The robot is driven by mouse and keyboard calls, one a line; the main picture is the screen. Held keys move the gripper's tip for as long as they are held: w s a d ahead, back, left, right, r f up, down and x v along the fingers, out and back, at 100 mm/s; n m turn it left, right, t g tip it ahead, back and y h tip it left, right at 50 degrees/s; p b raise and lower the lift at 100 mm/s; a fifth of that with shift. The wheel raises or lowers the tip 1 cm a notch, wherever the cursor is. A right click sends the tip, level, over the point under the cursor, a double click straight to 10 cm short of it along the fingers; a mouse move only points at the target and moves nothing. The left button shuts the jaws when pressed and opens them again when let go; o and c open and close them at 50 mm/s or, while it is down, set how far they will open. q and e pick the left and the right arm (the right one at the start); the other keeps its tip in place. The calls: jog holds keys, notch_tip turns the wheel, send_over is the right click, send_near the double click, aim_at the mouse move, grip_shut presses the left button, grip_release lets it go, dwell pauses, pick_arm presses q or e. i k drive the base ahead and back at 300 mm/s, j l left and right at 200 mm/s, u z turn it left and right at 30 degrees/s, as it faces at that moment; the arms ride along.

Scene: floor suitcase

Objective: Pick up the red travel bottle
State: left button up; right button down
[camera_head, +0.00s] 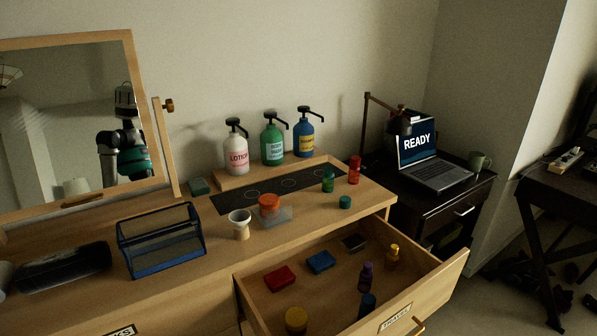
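The red travel bottle (354,170) stands upright on the dresser top, near its right end. It is small, with a red body and cap. A green travel bottle (328,179) stands just left of it, and a short green round piece (345,202) sits in front.
An open drawer (410,300) juts out below, holding several small items. Pump bottles (272,139) stand on a raised wooden shelf behind. A mesh basket (160,240), white funnel (240,223) and orange-lidded jar (269,205) stand left. A laptop (436,174) sits on the dark side table.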

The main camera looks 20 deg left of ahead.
aim_at(353, 178)
jog(key=i+l+u, duration=0.45)
jog(key=u, duration=0.25)
jog(key=i+l+u, duration=0.15)
jog(key=l+u, duration=0.2)
jog(key=i+l+u, duration=0.1)
jog(key=l+u, duration=0.25)
jog(key=i+l+u, duration=0.2)
jog(key=l, duration=0.9)
jog(key=l+u, duration=0.15)
jog(key=l, duration=0.95)
